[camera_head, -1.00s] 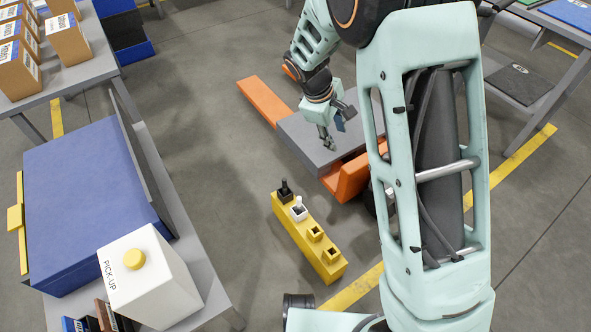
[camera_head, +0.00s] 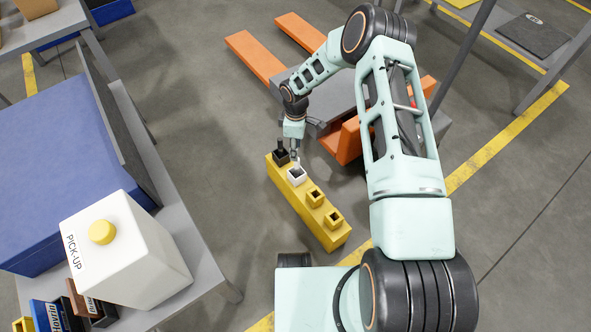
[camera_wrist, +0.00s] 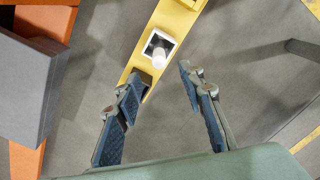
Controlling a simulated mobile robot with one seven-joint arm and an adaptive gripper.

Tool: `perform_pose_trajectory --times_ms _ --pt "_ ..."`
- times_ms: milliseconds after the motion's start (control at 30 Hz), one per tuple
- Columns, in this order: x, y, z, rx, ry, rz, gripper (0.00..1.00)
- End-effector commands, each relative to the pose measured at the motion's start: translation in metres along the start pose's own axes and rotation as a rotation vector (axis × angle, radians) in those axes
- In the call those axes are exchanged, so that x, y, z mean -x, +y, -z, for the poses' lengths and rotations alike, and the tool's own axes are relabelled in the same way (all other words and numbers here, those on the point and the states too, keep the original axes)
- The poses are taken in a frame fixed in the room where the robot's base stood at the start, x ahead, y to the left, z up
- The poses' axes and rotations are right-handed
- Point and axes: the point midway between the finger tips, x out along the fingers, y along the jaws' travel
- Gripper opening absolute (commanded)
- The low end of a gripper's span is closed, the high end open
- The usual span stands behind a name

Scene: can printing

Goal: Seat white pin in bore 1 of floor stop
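The yellow floor stop (camera_head: 320,217) lies on the floor with a row of square bores. The white pin (camera_wrist: 159,56) stands in the white-rimmed socket (camera_head: 297,176), second from the far end. A black pin (camera_head: 280,147) stands in the dark socket (camera_head: 281,158) at the far end. Two yellow bores (camera_head: 315,197) nearer me look empty.
A grey block on an orange pallet truck (camera_head: 346,140) stands right beside and behind the stop. A table (camera_head: 205,265) with a blue case (camera_head: 60,160) and a white pick-up box (camera_head: 125,255) is at left. Floor between table and stop is clear.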

Motion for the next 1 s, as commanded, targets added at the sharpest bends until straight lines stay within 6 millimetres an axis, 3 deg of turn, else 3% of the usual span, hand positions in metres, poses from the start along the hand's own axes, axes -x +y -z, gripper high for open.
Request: perform_pose_trajectory --times_ms 100,333,600,867,1000 --pt "-0.024 -0.001 0.0 0.0 -0.001 0.002 0.36" --pt "-0.041 -0.001 -0.002 -0.001 -0.001 0.001 0.36" --pt "-0.08 -0.001 -0.004 0.0 -0.001 0.001 0.36" --pt "-0.082 0.0 -0.004 0.0 -0.001 0.0 0.36" --pt "-0.082 0.0 -0.004 0.0 -0.002 0.0 0.22"
